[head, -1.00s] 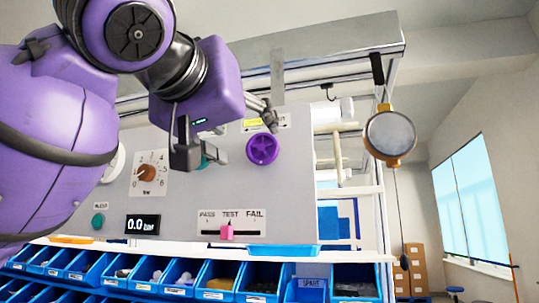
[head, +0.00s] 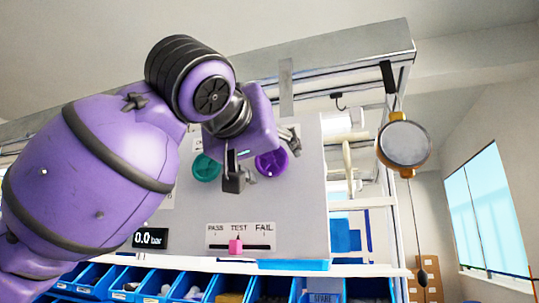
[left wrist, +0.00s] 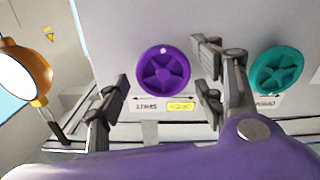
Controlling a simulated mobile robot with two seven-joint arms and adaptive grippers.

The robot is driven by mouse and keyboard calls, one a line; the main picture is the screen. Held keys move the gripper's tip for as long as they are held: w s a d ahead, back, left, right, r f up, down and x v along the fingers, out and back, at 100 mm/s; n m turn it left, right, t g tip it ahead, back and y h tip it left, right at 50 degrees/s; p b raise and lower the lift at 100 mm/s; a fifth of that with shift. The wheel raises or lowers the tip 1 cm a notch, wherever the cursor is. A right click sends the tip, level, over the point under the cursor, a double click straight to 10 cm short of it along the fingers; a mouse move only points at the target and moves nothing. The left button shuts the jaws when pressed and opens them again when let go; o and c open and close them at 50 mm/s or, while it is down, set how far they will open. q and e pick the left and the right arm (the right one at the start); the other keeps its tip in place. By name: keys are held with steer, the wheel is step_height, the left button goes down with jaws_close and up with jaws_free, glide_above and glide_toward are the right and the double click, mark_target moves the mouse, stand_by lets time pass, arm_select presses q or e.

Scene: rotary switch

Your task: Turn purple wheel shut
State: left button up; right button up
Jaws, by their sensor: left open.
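The purple wheel (head: 271,164) is a round spoked handwheel on the grey panel, partly behind my left gripper in the head view. My left gripper (head: 262,160) is open and empty in front of it. In the left wrist view the purple wheel (left wrist: 163,72) shows whole, with a small white dot at its rim. It appears between the spread fingers of my left gripper (left wrist: 162,92); no finger visibly grips it. An upside-down label (left wrist: 164,105) beside it reads SHUT and, on yellow, OPEN. My right gripper is not in view.
A teal wheel (head: 206,167) sits left of the purple one and shows right of my fingers in the wrist view (left wrist: 277,70). Below are a PASS/TEST/FAIL slider (head: 236,246), a 0.0 bar display (head: 151,238) and blue bins (head: 322,290).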

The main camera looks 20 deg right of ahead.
arm_select(q)
steer(key=shift+w, duration=0.1)
steer(key=c, duration=1.1)
